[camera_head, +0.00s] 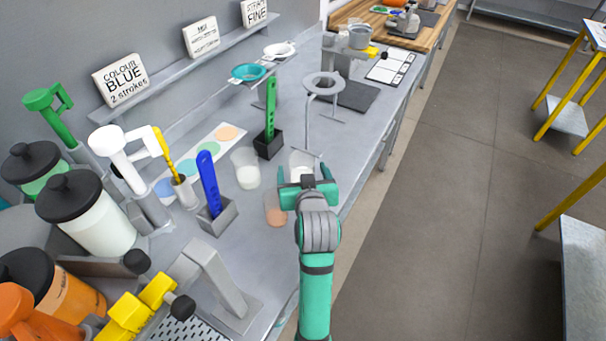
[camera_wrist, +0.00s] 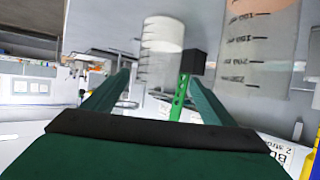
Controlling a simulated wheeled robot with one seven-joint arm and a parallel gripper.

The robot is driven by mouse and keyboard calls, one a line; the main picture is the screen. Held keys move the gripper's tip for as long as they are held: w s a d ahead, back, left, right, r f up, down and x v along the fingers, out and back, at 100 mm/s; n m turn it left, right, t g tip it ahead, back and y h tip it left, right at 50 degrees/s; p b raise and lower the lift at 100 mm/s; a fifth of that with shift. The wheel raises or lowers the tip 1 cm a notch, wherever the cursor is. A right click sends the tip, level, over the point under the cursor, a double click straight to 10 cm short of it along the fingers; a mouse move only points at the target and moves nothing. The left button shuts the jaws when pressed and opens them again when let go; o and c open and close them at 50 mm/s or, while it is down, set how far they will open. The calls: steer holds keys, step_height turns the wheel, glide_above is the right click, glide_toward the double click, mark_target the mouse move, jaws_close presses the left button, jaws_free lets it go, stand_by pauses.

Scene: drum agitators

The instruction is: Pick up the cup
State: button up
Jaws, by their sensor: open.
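Several clear cups stand on the grey bench in the head view. One cup with white contents (camera_head: 301,160) is just beyond my gripper (camera_head: 304,175), partly hidden by it. Another cup with white contents (camera_head: 245,170) stands to the left. A cup with orange contents (camera_head: 274,212) is close by my gripper's left side. My gripper is open with nothing held. In the wrist view the picture is upside down; a white-filled cup (camera_wrist: 161,45) appears ahead between the fingers (camera_wrist: 158,78), and the orange-filled cup (camera_wrist: 258,45) is at the right. The task does not say which cup.
A green tool in a black holder (camera_head: 269,145) and a blue tool in a grey holder (camera_head: 213,213) stand to the left. A ring stand (camera_head: 323,84) is farther back. Large lidded jars (camera_head: 88,215) fill the left front. The bench's right edge is close to my arm.

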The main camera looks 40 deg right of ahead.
mark_target(301, 158)
steer(key=shift+x, duration=2.3)
steer(key=shift+s+d+f, duration=0.1)
steer(key=shift+d+f, duration=0.05)
steer(key=shift+d, duration=0.05)
steer(key=c, duration=1.3)
steer(key=shift+o, duration=0.2)
steer(key=shift+r, duration=0.25)
